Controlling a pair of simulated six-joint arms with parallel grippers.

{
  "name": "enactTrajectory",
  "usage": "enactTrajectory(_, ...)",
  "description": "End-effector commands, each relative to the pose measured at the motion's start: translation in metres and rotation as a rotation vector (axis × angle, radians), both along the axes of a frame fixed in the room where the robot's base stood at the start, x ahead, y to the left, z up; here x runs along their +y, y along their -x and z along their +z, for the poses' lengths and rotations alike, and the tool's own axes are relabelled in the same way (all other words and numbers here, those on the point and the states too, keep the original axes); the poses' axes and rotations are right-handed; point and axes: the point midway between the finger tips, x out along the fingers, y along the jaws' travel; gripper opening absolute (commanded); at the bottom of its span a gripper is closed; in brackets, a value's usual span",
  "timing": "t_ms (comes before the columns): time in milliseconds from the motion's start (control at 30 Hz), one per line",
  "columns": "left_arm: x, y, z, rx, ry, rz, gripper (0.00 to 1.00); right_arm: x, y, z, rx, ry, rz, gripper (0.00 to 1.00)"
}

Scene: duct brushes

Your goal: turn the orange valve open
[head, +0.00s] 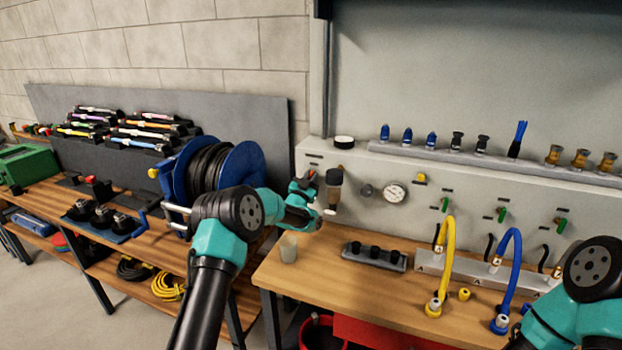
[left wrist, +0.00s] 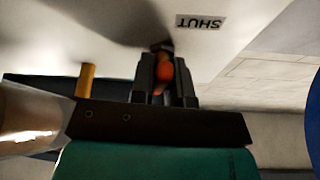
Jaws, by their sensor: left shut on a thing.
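The orange valve (left wrist: 164,72) is a small handle on the pale wall panel. In the left wrist view it sits between the two dark fingers of my left gripper (left wrist: 165,82), which are shut on it. In the head view, my left gripper (head: 305,186) is at the left end of the panel and a bit of the orange handle (head: 312,173) shows by its fingers. A label reading SHUT (left wrist: 201,22) appears upside down beside the valve. Only a link of my right arm shows at the bottom right; its gripper is out of frame.
A dark and clear filter bowl (head: 334,188) hangs just right of the valve, with a pressure gauge (head: 395,193) farther right. A blue hose reel (head: 215,168) stands close on the left. A cup (head: 288,247) stands on the wooden bench (head: 330,295) below.

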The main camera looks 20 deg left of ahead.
Motion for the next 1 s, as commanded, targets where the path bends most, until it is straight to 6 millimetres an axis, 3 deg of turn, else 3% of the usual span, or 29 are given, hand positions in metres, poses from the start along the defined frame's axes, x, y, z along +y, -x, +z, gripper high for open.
enactTrajectory(300, -0.0003, -0.0001, -0.0002, 0.018, 0.18, 0.0, 0.0, 0.0, 0.0, 0.0, 0.0, 0.0, 0.0, 0.43)
enactTrajectory(867, 0.0, 0.0, -0.0005, 0.023, 0.225, 0.001, 0.0, 0.0, 0.0, 0.0, 0.0, 0.0, 0.0, 0.43)
enactTrajectory(900, 0.0, 0.0, -0.0003, 0.023, 0.225, 0.001, 0.17, 0.0, 0.0, 0.0, 0.0, 0.0, 0.0, 0.43)
enactTrajectory(1000, 0.0, 0.0, -0.0003, 0.023, 0.224, 0.0, 0.26, 0.0, 0.0, 0.0, 0.0, 0.0, 0.0, 0.43)
